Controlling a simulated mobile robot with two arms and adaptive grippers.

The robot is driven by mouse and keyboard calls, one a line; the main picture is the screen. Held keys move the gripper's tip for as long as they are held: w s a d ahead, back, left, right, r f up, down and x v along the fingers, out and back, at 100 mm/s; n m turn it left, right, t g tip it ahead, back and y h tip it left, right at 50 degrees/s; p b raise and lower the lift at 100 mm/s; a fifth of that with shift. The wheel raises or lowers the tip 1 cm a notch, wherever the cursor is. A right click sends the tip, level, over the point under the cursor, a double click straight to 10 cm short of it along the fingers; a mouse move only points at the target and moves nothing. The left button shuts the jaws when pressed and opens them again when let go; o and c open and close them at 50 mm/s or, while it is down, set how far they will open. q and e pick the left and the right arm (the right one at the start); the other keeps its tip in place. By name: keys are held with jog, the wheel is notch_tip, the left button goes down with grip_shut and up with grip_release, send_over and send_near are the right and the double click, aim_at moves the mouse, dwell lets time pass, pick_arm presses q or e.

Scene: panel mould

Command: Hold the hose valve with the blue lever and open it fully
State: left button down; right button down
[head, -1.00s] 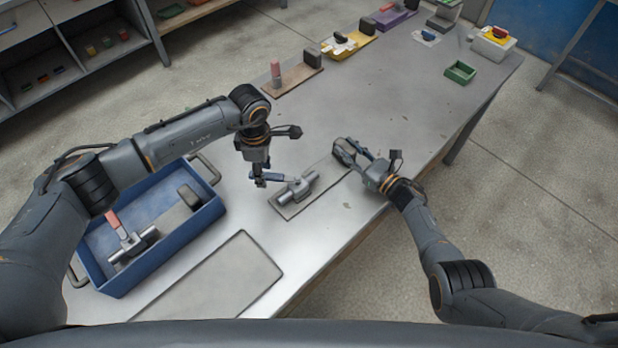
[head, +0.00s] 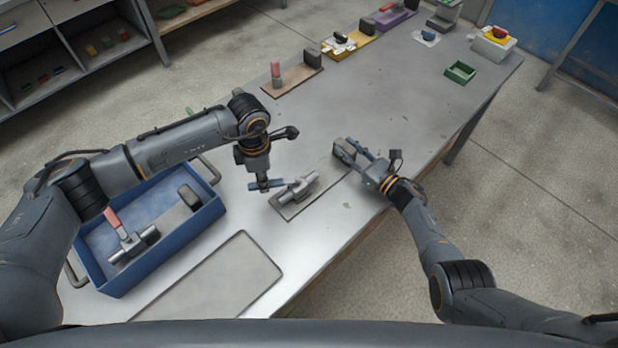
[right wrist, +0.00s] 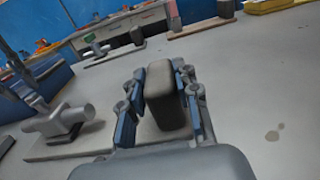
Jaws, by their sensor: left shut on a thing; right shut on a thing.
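The hose valve (head: 299,189) is a grey metal body on a flat grey plate (head: 290,212) in the middle of the table. It also shows at the left of the right wrist view (right wrist: 62,121). My left gripper (head: 266,186) is at the valve's left side, shut on its blue lever, which the fingers mostly hide. How far the lever is turned is hard to tell. My right gripper (head: 347,151) is shut on a dark block (right wrist: 166,97) at the plate's far right end. The block stands upright between the blue-padded fingers.
A blue crate (head: 117,290) at the left holds a valve with a red lever (head: 132,242) and a dark block. A grey outlined panel (head: 215,280) lies in front. Boards with other fittings (head: 290,80) and a small green tray (head: 460,72) stand further back.

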pick_arm(q)
jog(key=shift+s+d+n, duration=0.35)
jog(key=shift+s+n, duration=0.3)
jog(key=shift+n, duration=0.4)
jog(key=shift+s+d+n, duration=0.3)
jog(key=shift+s+n, duration=0.35)
jog(key=shift+n, duration=0.35)
jog(key=shift+s+d+n, duration=0.35)
jog(key=shift+s+n, duration=0.3)
jog(key=shift+n, duration=0.4)
jog(key=c, duration=1.2)
grip_release()
notch_tip(320, 180, up, 12)
pick_arm(e)
jog(key=c, duration=0.9)
grip_release()
